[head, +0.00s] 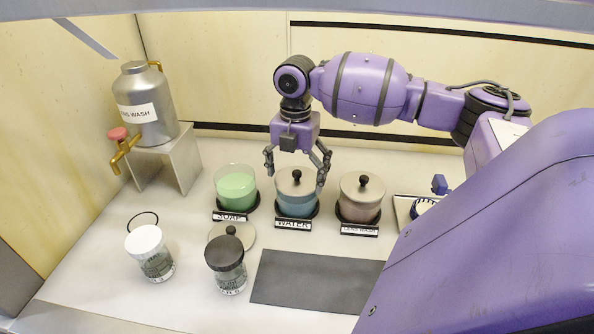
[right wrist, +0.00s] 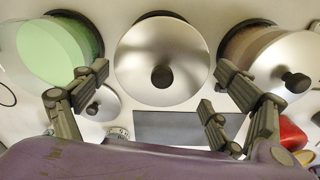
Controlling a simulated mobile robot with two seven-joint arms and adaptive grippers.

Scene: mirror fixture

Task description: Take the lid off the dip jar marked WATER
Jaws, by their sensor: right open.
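The dip jar marked WATER (head: 296,207) stands in the middle of a row of three and holds blue liquid. Its pale lid (head: 289,186) with a black knob (head: 296,176) is on it. In the right wrist view the lid (right wrist: 140,65) and its knob (right wrist: 162,77) lie between the spread fingers. My right gripper (head: 296,167) is open above the WATER jar and points down. One finger overlaps the lid's right side in the head view; I cannot tell whether it touches. My left gripper is not in view.
An uncovered SOAP jar (head: 235,187) stands left, with a loose lid (head: 247,236) in front. A lidded jar (head: 361,199) stands right. Two capped jars (head: 150,255) (head: 226,272) and a dark mat (head: 318,282) are nearer. A metal wash can (head: 145,90) sits on a stand.

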